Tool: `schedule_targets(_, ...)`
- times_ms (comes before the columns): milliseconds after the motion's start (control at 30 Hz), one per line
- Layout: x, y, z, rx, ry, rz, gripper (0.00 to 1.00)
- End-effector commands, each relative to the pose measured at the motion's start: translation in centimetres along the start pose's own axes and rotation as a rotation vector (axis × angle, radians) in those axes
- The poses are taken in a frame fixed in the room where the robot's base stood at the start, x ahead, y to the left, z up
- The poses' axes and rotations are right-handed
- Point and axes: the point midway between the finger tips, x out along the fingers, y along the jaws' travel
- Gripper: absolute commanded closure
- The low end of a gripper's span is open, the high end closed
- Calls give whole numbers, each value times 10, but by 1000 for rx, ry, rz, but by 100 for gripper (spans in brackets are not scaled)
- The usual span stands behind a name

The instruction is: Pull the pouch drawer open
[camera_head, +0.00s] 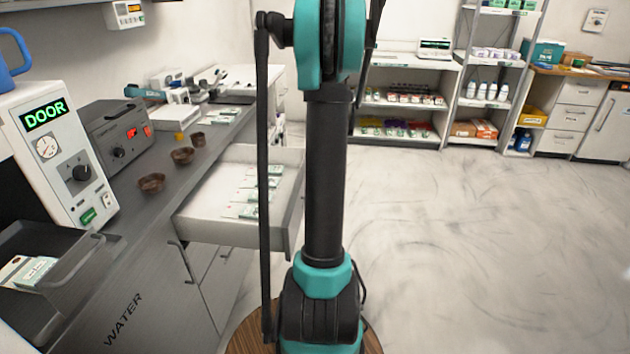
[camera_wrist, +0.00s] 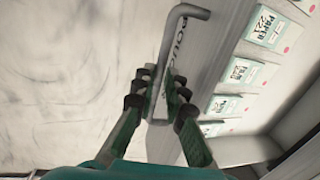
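The pouch drawer (camera_head: 232,234) is pulled well out from the counter in the head view, with several white and green packets (camera_head: 250,212) inside. In the wrist view its front (camera_wrist: 207,52) carries partly covered lettering that begins like "POU". A grey bar handle (camera_wrist: 176,32) runs along that front. My gripper (camera_wrist: 157,88) has its fingers on both sides of the handle, closed around it. Packets (camera_wrist: 238,72) also show inside the drawer in the wrist view. In the head view my arm hides the gripper and the handle.
The counter holds a DOOR panel unit (camera_head: 60,150), a grey device (camera_head: 118,135) and brown bowls (camera_head: 182,156). A grey tray (camera_head: 45,285) is at lower left. Stocked shelves (camera_head: 400,112) stand at the back. The floor (camera_head: 480,230) on the right is clear.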

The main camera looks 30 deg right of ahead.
Motion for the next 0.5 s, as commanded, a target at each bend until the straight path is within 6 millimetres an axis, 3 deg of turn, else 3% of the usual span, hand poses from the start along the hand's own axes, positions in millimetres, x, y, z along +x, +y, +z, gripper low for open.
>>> schedule_targets(333, -1, 0, 0, 0, -1, 0, 81)
schedule_targets(500, -17, 0, 0, 1, -1, 0, 81)
